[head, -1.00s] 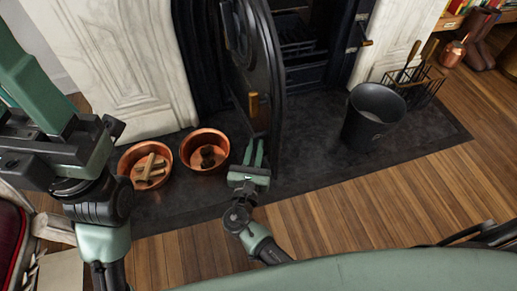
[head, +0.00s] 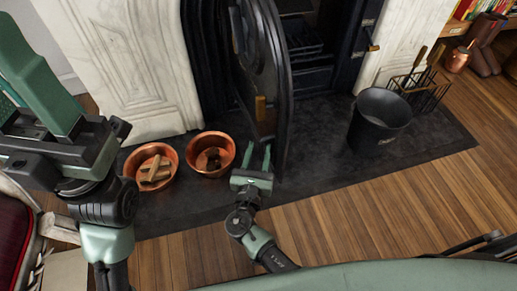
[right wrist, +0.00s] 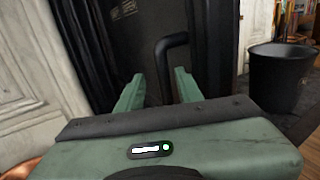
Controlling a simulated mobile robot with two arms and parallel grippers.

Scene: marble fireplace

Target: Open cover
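The cover, a black arched metal door (head: 264,50), stands swung out from the fireplace in the head view. A small wood-coloured piece (head: 261,108) is on its near face. My right gripper (head: 257,156) is low at the cover's bottom left, its two green fingers apart and empty. In the right wrist view, the cover (right wrist: 215,50) rises behind the fingers (right wrist: 158,88), and a black bent bar (right wrist: 170,45) shows just beyond them. I cannot tell whether the fingers touch the cover. My left arm fills the left of the head view; its fingers cannot be made out.
Two copper bowls (head: 207,153) (head: 151,166), one with wood pieces, stand left of my right gripper. A black bucket (head: 379,118) and a wire rack with tools (head: 420,90) stand right on the dark hearth (head: 330,160). The wooden floor in front is clear.

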